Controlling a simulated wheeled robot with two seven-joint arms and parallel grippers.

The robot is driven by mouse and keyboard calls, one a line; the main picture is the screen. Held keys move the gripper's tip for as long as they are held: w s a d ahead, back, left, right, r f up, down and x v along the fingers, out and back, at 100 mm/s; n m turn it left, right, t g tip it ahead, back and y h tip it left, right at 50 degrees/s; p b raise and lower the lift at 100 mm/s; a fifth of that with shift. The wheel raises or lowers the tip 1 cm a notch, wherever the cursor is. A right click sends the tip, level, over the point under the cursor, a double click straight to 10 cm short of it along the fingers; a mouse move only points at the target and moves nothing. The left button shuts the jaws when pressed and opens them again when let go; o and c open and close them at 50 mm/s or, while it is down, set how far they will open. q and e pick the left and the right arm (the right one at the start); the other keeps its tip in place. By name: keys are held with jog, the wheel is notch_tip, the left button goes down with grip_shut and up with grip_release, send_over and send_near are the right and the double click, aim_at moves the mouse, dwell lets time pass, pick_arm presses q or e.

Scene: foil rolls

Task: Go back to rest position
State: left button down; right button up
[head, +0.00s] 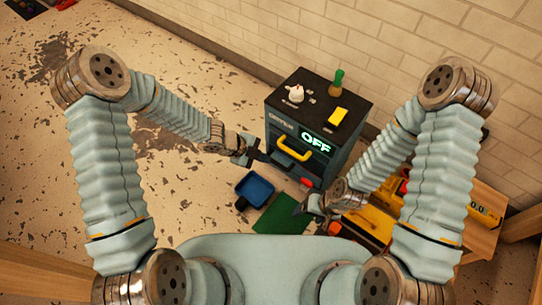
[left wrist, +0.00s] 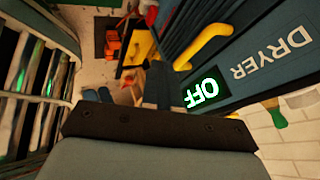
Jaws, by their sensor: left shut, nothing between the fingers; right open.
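My left gripper (head: 255,155) is shut and empty, at the left front edge of the dark dryer cabinet (head: 345,150) in the head view. Its closed fingers (left wrist: 157,85) point ahead in the left wrist view, beside the dryer's front; I cannot tell whether they touch it. My right gripper (head: 308,205) is open and low in front of the dryer, near a green mat (head: 275,222). The dryer shows a lit OFF display (head: 315,143) and a yellow handle (head: 294,149); the handle also shows in the left wrist view (left wrist: 205,42).
A white item (head: 295,93), a green bottle (head: 337,82) and a yellow block (head: 338,117) stand on the dryer. A blue tray (head: 255,188) lies left of the green mat. Yellow equipment (head: 372,222) stands at right.

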pick_arm(q)
jog(key=s+a+f+n+y, duration=0.1)
jog(key=s+a+f+n, duration=0.1)
jog(key=s+n, duration=0.6)
jog(key=s+a+f+n+g+y, duration=0.1)
jog(key=s+a+n, duration=0.3)
jog(key=n, duration=1.3)
jog(key=shift+s+a+f+y+p, duration=0.35)
jog(key=shift+s+f+y, duration=0.5)
jog(key=shift+s, duration=1.2)
